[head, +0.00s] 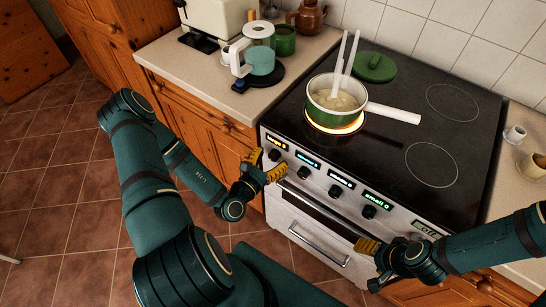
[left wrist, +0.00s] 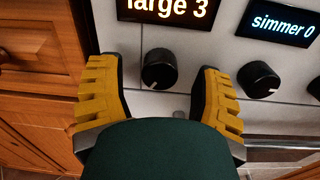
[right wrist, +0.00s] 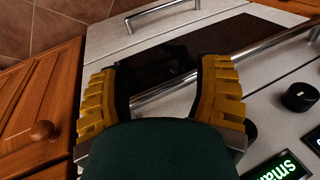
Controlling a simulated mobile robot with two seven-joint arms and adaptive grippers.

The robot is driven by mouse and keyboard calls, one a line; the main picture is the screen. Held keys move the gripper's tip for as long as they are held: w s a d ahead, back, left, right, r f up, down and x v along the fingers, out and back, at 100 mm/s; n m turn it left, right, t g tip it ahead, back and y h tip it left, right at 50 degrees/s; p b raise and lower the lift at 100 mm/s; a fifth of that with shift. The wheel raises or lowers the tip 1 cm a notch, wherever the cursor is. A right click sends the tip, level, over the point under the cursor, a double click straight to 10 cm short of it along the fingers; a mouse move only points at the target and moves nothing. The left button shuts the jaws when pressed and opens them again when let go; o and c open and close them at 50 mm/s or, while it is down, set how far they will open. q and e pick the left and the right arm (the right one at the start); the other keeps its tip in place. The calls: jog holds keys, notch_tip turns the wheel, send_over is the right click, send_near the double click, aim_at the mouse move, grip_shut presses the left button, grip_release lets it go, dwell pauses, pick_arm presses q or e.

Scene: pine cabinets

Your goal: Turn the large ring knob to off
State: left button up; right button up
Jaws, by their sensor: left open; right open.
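The large ring knob (left wrist: 159,69) is a black dial on the stove's front panel, under an orange display (left wrist: 168,6) reading "large 3". It is the leftmost knob (head: 274,155) in the head view. My left gripper (head: 266,164) is open in front of it. In the left wrist view, its yellow fingers (left wrist: 155,80) stand on either side of the knob with a gap on each side; contact is not visible. My right gripper (head: 367,246) is open and empty, low before the oven front near the right end of the panel.
A green lid (head: 374,67) lies behind. Other knobs (head: 335,190) line the panel. The oven handle (head: 319,244) runs below.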

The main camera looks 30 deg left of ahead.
pick_arm(q)
jog(key=shift+w, duration=0.55)
grip_shut()
